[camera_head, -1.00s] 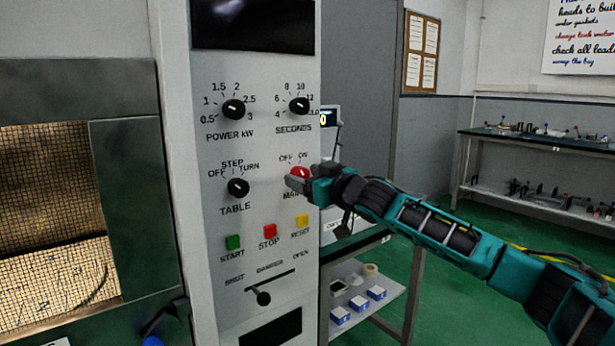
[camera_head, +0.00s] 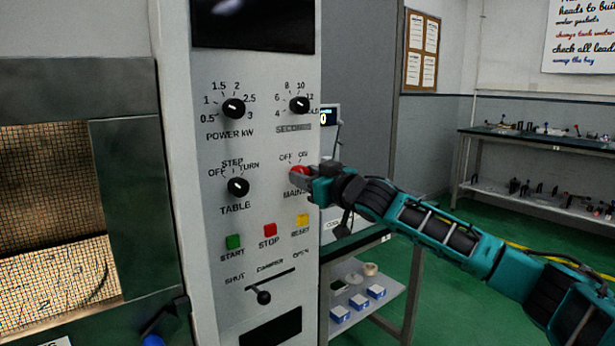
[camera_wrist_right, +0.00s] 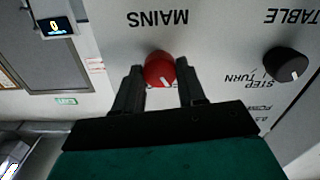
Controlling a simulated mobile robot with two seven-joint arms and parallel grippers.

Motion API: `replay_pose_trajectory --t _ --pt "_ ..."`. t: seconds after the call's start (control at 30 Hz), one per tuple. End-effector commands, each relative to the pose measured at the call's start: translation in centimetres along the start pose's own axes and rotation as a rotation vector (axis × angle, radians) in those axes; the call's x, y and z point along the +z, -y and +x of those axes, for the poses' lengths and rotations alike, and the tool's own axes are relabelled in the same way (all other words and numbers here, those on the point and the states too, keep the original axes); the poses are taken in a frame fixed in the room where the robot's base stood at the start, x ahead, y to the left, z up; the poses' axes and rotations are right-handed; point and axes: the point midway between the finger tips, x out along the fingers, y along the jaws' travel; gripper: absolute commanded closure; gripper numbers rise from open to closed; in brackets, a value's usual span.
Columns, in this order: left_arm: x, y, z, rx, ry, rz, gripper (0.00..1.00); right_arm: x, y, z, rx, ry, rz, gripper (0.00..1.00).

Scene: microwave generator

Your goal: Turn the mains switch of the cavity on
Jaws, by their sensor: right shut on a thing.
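The red mains knob (camera_head: 298,172) is on the white control panel (camera_head: 205,280), under the OFF and ON labels. My right gripper (camera_head: 303,179) reaches it from the right and is shut on it. In the right wrist view, the mains knob (camera_wrist_right: 159,68) sits between the two dark fingers of my right gripper (camera_wrist_right: 160,90). Its white mark there points down and slightly right, toward the gripper's palm. The OFF and ON labels are hidden in that view, which is upside down. My left gripper is not in view.
The black table knob (camera_head: 238,187) is left of the mains knob. The power knob (camera_head: 233,108) and seconds knob (camera_head: 299,104) are above. Green, red and yellow buttons and a damper lever (camera_head: 262,297) are below. A small trolley (camera_head: 375,285) stands right of the panel.

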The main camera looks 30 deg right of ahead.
Motion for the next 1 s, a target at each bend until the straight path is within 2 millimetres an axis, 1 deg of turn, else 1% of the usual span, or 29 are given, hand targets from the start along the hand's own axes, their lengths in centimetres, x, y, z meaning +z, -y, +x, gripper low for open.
replay_pose_trajectory --t 0.1,0.27,0.47,0.77,1.0 --pt "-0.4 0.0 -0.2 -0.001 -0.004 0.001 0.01 0.0 0.0 0.0 0.0 0.002 0.046 0.91" --pt "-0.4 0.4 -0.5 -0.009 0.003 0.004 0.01 -0.1 0.1 0.0 -0.001 0.004 0.149 0.91" --pt "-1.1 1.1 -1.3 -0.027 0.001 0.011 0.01 -0.2 0.0 0.0 0.0 0.004 0.328 0.91" --pt "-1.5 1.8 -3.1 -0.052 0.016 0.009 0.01 -0.4 -0.1 0.0 0.001 0.004 0.613 0.91" --pt "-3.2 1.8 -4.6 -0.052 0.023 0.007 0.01 -0.3 -0.1 0.0 0.001 0.003 0.812 0.91"
